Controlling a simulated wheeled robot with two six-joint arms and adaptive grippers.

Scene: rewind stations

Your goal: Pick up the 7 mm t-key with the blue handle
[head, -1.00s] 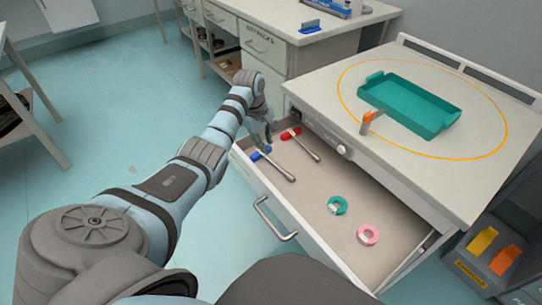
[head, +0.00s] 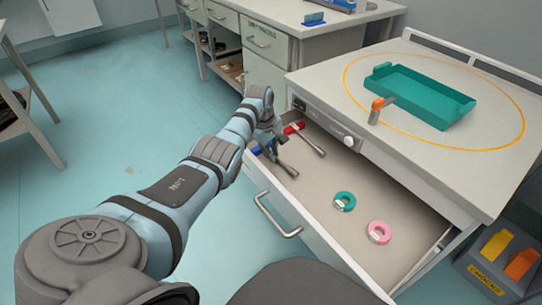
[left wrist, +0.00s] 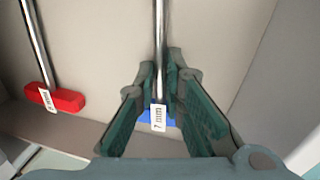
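The blue-handled t-key (head: 289,170) lies in the open drawer, near its left end. Its blue handle (left wrist: 145,116) with a white tag shows in the left wrist view, and its metal shaft runs away from it. My left gripper (head: 273,149) is low over this key and partly covers it in the head view. In the left wrist view its two fingers (left wrist: 161,75) stand on either side of the shaft, with a narrow gap showing, so it looks open. Whether a finger touches the shaft I cannot tell. My right gripper is not in view.
A red-handled t-key (head: 308,138) lies close beside, also in the left wrist view (left wrist: 55,101). A teal ring (head: 344,201) and a pink ring (head: 379,232) lie farther along the drawer (head: 318,190). A teal tray (head: 425,97) stands on the worktop above.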

